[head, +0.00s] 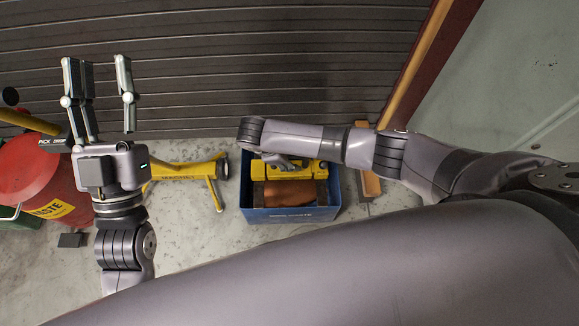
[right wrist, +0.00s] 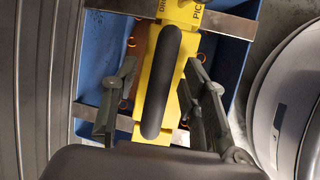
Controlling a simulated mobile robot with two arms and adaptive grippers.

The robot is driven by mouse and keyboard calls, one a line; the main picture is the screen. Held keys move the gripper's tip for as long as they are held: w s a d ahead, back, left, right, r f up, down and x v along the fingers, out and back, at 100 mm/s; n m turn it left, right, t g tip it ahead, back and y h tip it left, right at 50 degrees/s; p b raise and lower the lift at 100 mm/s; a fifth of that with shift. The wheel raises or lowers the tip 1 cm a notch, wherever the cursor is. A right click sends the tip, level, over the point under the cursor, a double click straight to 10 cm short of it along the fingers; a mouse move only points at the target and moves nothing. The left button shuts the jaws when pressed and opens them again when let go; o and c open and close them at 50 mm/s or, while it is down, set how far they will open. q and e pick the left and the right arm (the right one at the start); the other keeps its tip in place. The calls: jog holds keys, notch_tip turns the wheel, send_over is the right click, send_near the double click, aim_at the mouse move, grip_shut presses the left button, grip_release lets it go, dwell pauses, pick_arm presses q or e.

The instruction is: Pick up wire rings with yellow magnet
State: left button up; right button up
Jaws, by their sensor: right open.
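A yellow magnet (right wrist: 187,12) with a black handle (right wrist: 161,85) lies across a blue bin (right wrist: 90,85). Both also show in the head view, the magnet (head: 300,170) on the blue bin (head: 290,214). My right gripper (right wrist: 160,72) is open, with one finger on each side of the handle. I cannot tell whether the fingers touch it. Small copper-coloured wire rings (right wrist: 131,42) show in part beside the magnet; most are hidden. In the head view my right arm covers much of the right gripper. My left gripper (head: 98,80) is open and empty, raised at the left.
A red container (head: 32,170) with a "WASTE" label stands at the left. A yellow stand-like object (head: 183,173) is on the floor left of the blue bin. A ribbed dark shutter (head: 200,60) is behind.

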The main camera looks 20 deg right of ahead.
jog(key=shift+c, duration=0.5)
grip_shut()
dwell(0.5)
jog(key=shift+w, duration=0.1)
